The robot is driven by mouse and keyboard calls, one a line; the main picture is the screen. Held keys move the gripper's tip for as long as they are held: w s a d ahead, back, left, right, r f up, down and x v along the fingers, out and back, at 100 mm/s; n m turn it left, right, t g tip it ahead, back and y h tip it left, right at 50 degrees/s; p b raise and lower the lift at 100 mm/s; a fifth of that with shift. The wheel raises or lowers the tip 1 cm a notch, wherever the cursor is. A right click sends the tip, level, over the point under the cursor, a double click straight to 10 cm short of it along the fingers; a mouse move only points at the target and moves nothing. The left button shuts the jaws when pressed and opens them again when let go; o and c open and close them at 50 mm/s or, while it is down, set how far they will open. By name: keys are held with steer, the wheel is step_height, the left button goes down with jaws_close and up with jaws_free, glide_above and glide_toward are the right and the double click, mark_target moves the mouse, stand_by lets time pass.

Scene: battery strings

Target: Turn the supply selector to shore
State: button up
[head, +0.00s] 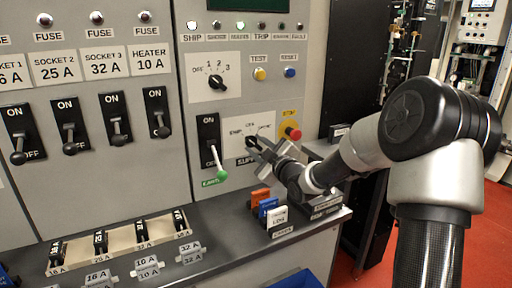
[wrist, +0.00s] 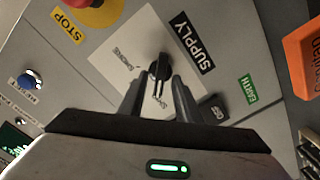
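The supply selector is a black knob (wrist: 160,66) on a white plate (wrist: 130,42) with a black SUPPLY label (wrist: 192,42). Its position words are too small to read surely. In the head view the plate (head: 264,122) is on the right of the grey panel, the knob mostly hidden by my gripper. My gripper (head: 254,145) reaches the plate from the right. In the wrist view my gripper (wrist: 156,82) has its two fingers apart, one on each side of the knob's handle, with gaps showing. I cannot tell whether either finger touches it.
A red stop button (head: 292,133) sits just right of the plate. A lever with a green end (head: 221,174) hangs to its left. Orange, blue and white tagged blocks (head: 277,217) stand on the ledge below. A blue reset button (wrist: 30,80) is nearby.

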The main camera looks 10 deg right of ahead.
steer(key=shift+w+a, duration=0.1)
steer(key=shift+w, duration=0.25)
jaws_close()
